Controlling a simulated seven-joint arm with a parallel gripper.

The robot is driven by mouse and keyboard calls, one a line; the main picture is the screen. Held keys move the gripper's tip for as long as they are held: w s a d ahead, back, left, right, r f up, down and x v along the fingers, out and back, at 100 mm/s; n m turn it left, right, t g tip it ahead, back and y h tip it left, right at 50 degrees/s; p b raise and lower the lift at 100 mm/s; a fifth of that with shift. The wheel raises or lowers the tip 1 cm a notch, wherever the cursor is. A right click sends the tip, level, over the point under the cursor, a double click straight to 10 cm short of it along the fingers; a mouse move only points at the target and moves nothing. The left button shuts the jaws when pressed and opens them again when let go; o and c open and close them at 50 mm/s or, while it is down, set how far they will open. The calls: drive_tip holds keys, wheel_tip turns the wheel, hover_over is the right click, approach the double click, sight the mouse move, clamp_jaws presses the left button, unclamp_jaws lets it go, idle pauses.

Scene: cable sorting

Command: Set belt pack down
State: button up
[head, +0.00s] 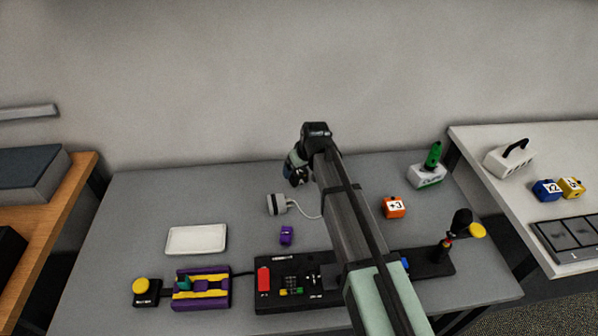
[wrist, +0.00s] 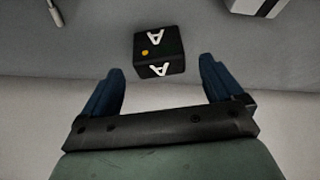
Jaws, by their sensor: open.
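The belt pack appears to be the small black box (wrist: 158,48) marked with white letters A and a yellow dot, in the wrist view. It lies just beyond and between my open fingers (wrist: 160,72), with visible space on both sides. It seems to rest on the grey surface. In the head view my gripper (head: 297,172) is low over the back of the grey table (head: 130,215). There my arm and gripper hide most of the area, and I cannot tell the box apart from the dark fingers.
An orange cube (head: 394,207) and a white block with a green piece (head: 427,175) stand right. A wall rises behind.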

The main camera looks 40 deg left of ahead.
drive_tip(key=v, duration=0.9)
